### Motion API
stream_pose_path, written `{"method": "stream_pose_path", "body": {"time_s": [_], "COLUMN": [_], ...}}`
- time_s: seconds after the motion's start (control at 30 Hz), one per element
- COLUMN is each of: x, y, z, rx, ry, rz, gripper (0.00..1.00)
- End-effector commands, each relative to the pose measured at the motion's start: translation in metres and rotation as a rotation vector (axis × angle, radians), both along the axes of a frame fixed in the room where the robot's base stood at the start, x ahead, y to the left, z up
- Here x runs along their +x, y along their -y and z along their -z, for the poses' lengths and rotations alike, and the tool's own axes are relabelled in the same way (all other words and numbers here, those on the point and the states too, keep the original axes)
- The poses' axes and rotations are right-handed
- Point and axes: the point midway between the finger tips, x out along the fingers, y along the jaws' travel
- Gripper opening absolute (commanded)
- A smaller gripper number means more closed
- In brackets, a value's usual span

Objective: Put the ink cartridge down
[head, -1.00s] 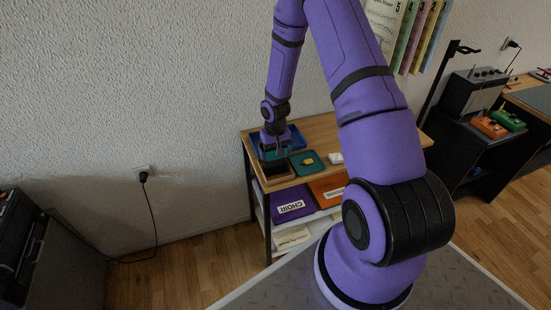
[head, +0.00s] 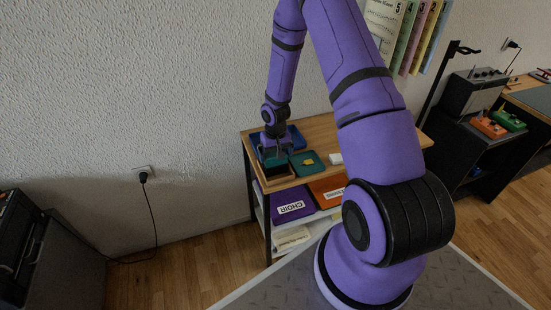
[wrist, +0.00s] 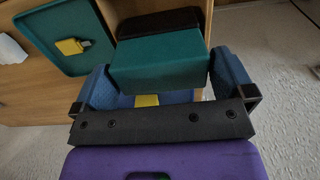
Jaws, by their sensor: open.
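The ink cartridge appears to be the teal block with a black end (wrist: 160,62) in the wrist view. It lies between the two blue fingers of my gripper (wrist: 165,85), with narrow gaps at its sides. A small yellow patch (wrist: 147,100) shows at its near edge. The jaws are open. What lies directly under the cartridge is hidden.
A teal tray with a yellow piece (head: 308,163) is to the right of the gripper. A blue tray (head: 297,138) is behind it. A white item (head: 336,158) lies further right. Purple (head: 292,207) and orange (head: 328,190) folders sit on the level below. Bare wood lies behind.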

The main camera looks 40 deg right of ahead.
Motion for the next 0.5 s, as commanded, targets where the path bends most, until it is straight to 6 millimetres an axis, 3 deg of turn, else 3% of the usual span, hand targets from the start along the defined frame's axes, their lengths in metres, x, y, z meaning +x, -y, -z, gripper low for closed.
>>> {"method": "stream_pose_path", "body": {"time_s": [0.3,0.5], "x": [0.001,0.000], "y": [0.000,0.001], "z": [-0.060,-0.086], "rx": [-0.001,-0.002], "ry": [0.004,0.002], "rz": [0.002,0.002], "gripper": [1.00,1.00]}}
